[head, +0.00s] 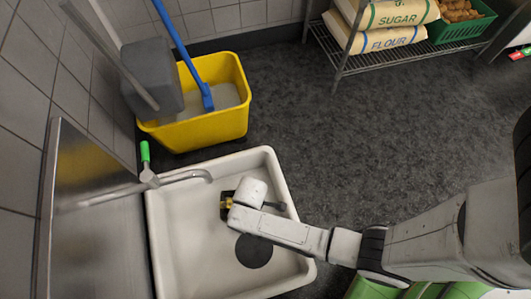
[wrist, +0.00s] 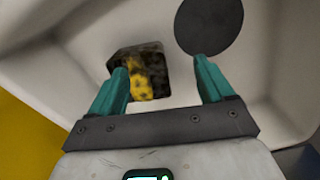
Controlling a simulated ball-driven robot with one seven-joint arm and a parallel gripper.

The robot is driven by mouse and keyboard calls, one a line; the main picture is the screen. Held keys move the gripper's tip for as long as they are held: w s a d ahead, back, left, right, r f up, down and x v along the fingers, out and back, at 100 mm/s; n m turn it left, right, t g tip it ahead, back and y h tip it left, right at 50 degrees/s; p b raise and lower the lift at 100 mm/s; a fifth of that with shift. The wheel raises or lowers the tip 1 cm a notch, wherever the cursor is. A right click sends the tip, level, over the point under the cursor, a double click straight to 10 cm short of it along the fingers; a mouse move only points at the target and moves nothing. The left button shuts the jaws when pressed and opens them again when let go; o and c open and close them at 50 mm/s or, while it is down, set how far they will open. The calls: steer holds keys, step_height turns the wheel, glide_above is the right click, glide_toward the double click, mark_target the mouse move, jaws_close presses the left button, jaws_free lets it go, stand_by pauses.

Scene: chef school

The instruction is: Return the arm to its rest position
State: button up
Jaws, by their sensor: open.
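My arm reaches over the white sink basin (head: 195,270) in the head view, with its wrist above the basin. My gripper (wrist: 160,66) shows in the wrist view with two teal fingers spread apart and nothing held between them. A dark block with a yellow patch (wrist: 153,78) lies in the basin beyond the fingers. The left finger overlaps its edge in the picture; I cannot tell whether they touch.
A tap with a green handle (head: 145,152) reaches over the basin's left side. A dark round disc (head: 254,251) is on the basin floor. A yellow mop bucket (head: 220,125) stands behind the sink. A rack with sacks (head: 392,37) is at the back; dark floor between is clear.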

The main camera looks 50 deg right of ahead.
steer(key=s, duration=0.1)
steer(key=s+r+p, duration=0.1)
steer(key=s, duration=0.1)
steer(key=s+r, duration=0.1)
steer(key=shift+s+d+p, duration=0.1)
steer(key=shift+s+p, duration=0.2)
steer(key=shift+s, duration=0.1)
